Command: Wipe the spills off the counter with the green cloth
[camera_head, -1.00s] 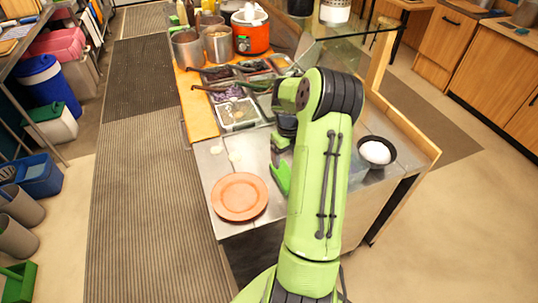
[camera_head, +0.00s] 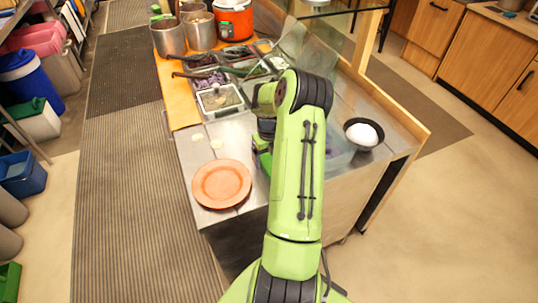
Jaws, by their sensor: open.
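Two small pale spills, one (camera_head: 197,137) and another (camera_head: 216,144), lie on the steel counter (camera_head: 188,158), behind the orange plate. My gripper (camera_head: 262,158) is low over the counter, right of the spills and plate. It is open, but my arm hides most of it and only bits of green and dark parts show. I cannot make out the green cloth apart from the green gripper parts; it may be hidden behind my arm.
The orange plate (camera_head: 221,184) sits near the counter's front edge. A dark bowl (camera_head: 350,126) with white contents stands right of my arm. Topping trays (camera_head: 222,100) with ladle handles, steel pots (camera_head: 168,38) and an orange cooker (camera_head: 235,20) stand behind.

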